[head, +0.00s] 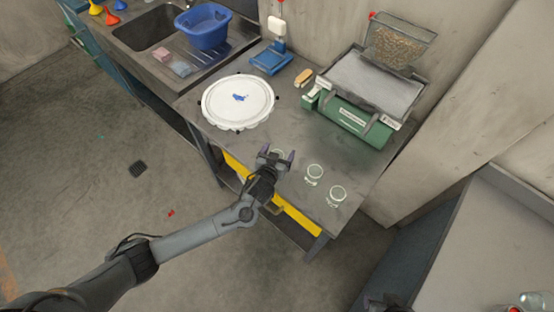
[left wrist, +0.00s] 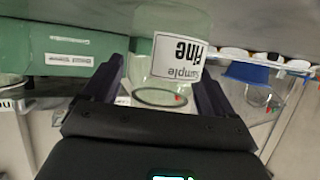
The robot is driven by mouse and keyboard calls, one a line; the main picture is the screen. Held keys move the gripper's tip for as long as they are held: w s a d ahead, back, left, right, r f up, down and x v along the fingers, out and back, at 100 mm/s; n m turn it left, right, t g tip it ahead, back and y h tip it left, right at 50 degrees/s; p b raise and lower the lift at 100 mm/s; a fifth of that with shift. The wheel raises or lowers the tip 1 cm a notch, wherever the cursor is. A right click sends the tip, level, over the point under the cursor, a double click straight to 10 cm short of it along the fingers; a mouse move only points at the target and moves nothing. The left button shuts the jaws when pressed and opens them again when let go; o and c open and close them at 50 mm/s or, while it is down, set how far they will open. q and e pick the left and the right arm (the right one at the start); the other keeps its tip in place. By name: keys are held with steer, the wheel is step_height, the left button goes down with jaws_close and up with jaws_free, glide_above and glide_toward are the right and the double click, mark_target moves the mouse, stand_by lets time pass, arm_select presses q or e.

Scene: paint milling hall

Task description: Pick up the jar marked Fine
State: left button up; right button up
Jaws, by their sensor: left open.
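The clear glass jar (left wrist: 148,72) has a white label reading "Sample Fine", upside down in the left wrist view. My left gripper (left wrist: 160,78) is open, with one dark finger on each side of this jar; I cannot tell whether either touches it. In the head view, my left gripper (head: 276,157) is at the front part of the bench, and the jar (head: 279,153) is mostly hidden by it. Two more clear jars, a middle one (head: 314,173) and a right one (head: 337,195), stand to the right. Their labels cannot be read. My right gripper is not in view.
The grey bench (head: 300,215) also holds a round white lid-like disc (head: 225,112), a green roller machine (head: 352,122), a blue scale-like device (head: 270,60) and a brush (head: 303,78). A sink with a blue tub (head: 204,27) adjoins at the left.

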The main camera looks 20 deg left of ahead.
arm_select(q)
steer(key=shift+f, duration=0.1)
steer(key=c, duration=1)
steer(key=shift+c, duration=0.2)
